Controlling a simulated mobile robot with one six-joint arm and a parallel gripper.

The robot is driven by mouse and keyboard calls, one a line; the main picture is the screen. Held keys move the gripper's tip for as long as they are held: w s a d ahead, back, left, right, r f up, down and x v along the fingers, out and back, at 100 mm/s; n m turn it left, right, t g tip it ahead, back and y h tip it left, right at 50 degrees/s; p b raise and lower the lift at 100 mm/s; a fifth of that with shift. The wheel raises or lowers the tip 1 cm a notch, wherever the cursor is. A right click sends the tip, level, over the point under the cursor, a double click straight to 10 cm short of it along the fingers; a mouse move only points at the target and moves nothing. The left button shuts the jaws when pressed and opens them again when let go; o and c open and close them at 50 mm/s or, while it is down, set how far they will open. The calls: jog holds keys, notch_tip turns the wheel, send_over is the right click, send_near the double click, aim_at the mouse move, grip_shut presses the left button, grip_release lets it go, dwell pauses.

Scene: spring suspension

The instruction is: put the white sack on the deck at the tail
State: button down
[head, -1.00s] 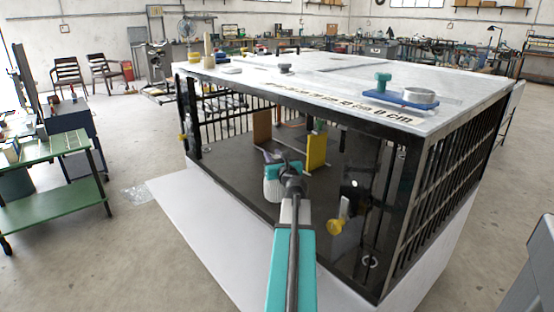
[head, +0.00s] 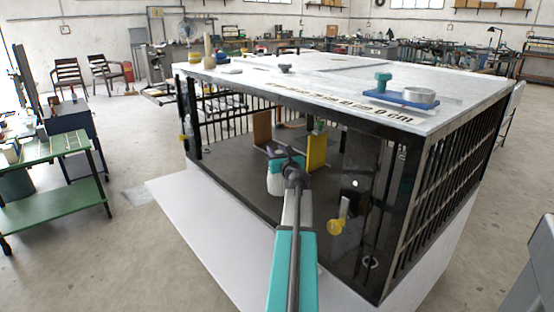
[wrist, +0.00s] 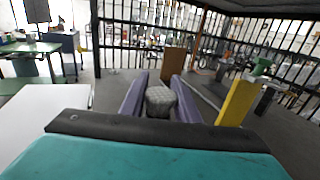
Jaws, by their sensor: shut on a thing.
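The white sack (head: 275,184) is inside the black-barred cage, over its dark deck (head: 235,160). In the head view my gripper (head: 284,160) reaches in through the cage's open front side and is shut on the sack. The wrist housing partly hides the sack. I cannot tell whether the sack's underside touches the deck.
A brown upright board (head: 262,132) and a yellow upright board (head: 316,152) stand on the deck beyond the sack. The white roof (head: 330,75) lies above. Open deck shows to the left.

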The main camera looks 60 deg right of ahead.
jog(key=shift+f+b, duration=0.6)
jog(key=shift+f, duration=1.2)
jog(key=c, duration=1.4)
grip_release()
jog(key=shift+o, duration=0.2)
jog(key=shift+s, duration=0.1)
jog(key=shift+v, duration=3.7)
